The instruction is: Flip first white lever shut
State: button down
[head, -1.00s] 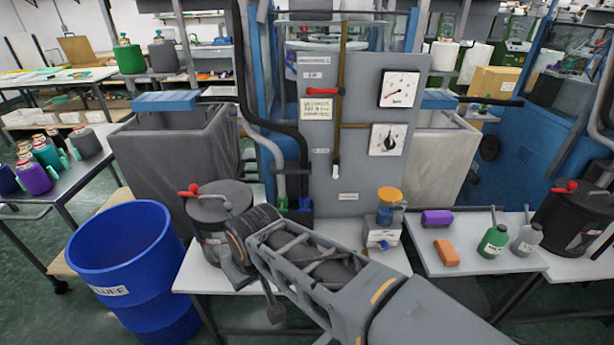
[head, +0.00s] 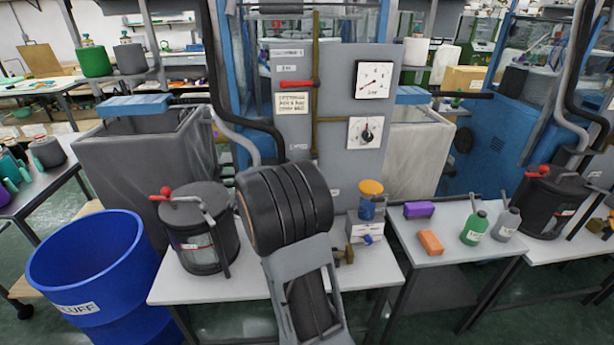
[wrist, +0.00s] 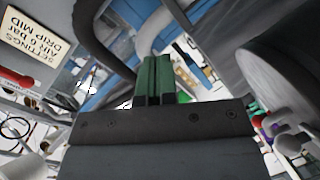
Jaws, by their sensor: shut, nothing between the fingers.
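The white lever does not show clearly; my dark arm covers the lower part of the grey panel (head: 345,70) in the head view. A pale rounded thing (wrist: 25,167) is at the lower left of the wrist view; I cannot tell whether it is the lever. The brass pipe (head: 315,50) with a red lever (head: 297,84) runs down the panel. The red lever also shows at the left edge of the wrist view (wrist: 16,78). My gripper's green fingers (wrist: 153,80) are together and empty, pointing towards grey hoses. The gripper is hidden in the head view.
A dark canister with a red knob (head: 198,232) stands left of my arm on the white table (head: 185,287). An orange-topped cup (head: 371,200) stands on the right. A blue barrel (head: 95,265) is at far left. Grey hoses (head: 235,120) run beside the panel.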

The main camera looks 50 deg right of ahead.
jog(key=s+d+f+g+h, duration=0.2)
jog(key=d+f+g+h, duration=0.1)
jog(key=d, duration=0.3)
jog(key=s+d+f+g+h+b, duration=0.1)
jog(key=s+d+f+g+h, duration=0.2)
jog(key=d+h, duration=0.1)
jog(key=shift+d, duration=0.85)
jog(key=x, duration=1)
jog(key=shift+p, duration=0.3)
jog(key=shift+s+f, duration=0.1)
jog(key=shift+s, duration=0.05)
jog(key=shift+d+f, duration=0.1)
jog(key=shift+f, duration=0.05)
